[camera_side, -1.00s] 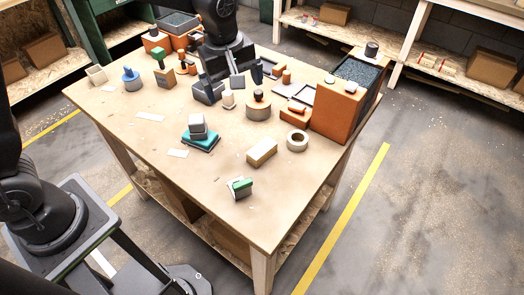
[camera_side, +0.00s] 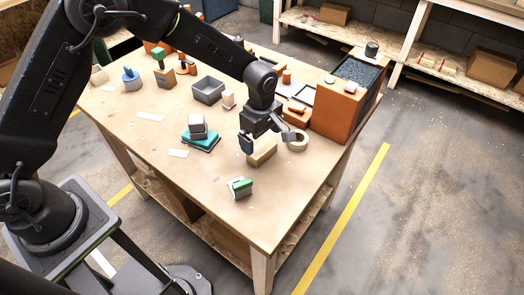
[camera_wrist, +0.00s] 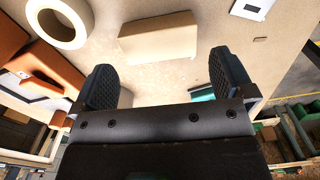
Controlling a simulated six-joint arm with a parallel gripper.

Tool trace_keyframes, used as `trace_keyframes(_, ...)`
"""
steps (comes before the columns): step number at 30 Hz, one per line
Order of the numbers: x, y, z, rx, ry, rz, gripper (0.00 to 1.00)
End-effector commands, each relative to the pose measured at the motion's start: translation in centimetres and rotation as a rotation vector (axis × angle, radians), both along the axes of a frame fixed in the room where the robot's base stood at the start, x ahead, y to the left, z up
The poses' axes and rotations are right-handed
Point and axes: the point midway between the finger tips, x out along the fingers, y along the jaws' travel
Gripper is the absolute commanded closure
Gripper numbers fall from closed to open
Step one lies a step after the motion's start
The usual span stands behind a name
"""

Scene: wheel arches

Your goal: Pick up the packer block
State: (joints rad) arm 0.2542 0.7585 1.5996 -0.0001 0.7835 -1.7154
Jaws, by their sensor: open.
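The packer block, a plain tan rectangular block (camera_side: 263,156), lies flat on the table in the side view. It also shows in the wrist view (camera_wrist: 160,40), near the top middle, beyond my fingertips and between their lines. My gripper (camera_side: 268,141) is over the block in the side view, fingers pointing down, and hides part of its top. In the wrist view my gripper (camera_wrist: 167,80) is open, with two dark ribbed fingers wide apart and nothing between them. I see no contact with the block.
A cream tape roll (camera_side: 298,144) lies close beside the block, near my right finger. A teal pad (camera_side: 203,143) with a grey block stands to the left. A green-topped piece (camera_side: 240,187) lies nearer the front. An orange bin (camera_side: 338,108) stands at right. The front tabletop is mostly clear.

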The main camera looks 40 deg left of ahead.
Motion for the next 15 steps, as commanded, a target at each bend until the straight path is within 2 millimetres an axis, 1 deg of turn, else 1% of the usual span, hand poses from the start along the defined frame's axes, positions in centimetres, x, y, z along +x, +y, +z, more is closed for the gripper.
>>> trace_keyframes(2, 0.0, 0.0, -0.5, 0.000, 0.001, 0.000, 0.00)
trace_keyframes(10, 0.1, -0.1, -4.3, 0.000, 0.003, 0.000, 0.00)
trace_keyframes(15, 0.1, -0.1, -5.3, 0.000, 0.000, -0.001, 0.00)
